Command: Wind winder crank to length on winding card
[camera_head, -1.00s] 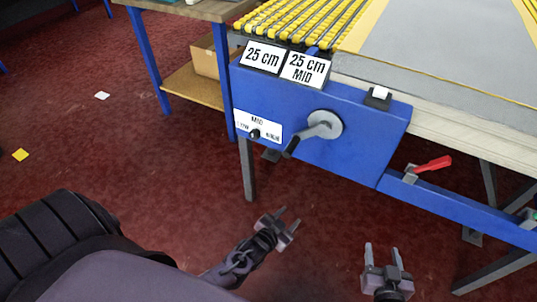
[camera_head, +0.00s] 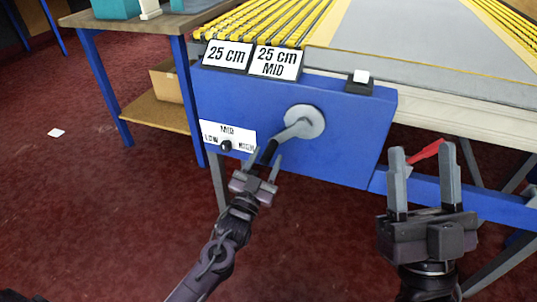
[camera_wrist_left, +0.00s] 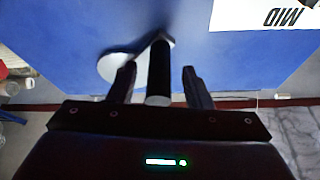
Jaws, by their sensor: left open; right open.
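The winder crank (camera_head: 297,128) is on the front of the blue panel, with a grey round hub and an arm pointing down-left to a black handle (camera_head: 268,151). My left gripper (camera_head: 264,168) is open at the handle. In the left wrist view the black handle (camera_wrist_left: 159,72) stands between the two open fingers, with a gap on each side. Two winding cards read "25 cm" (camera_head: 226,56) and "25 cm MID" (camera_head: 277,62) on top of the panel. My right gripper (camera_head: 424,178) is open and empty, right of the panel and in front of the frame bar.
A LOW/MID/HIGH label with a black knob (camera_head: 226,146) is left of the crank. A red-handled clamp (camera_head: 426,152) is partly behind my right gripper. A white button (camera_head: 361,76) tops the panel. A side table with a cardboard box (camera_head: 166,82) stands left.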

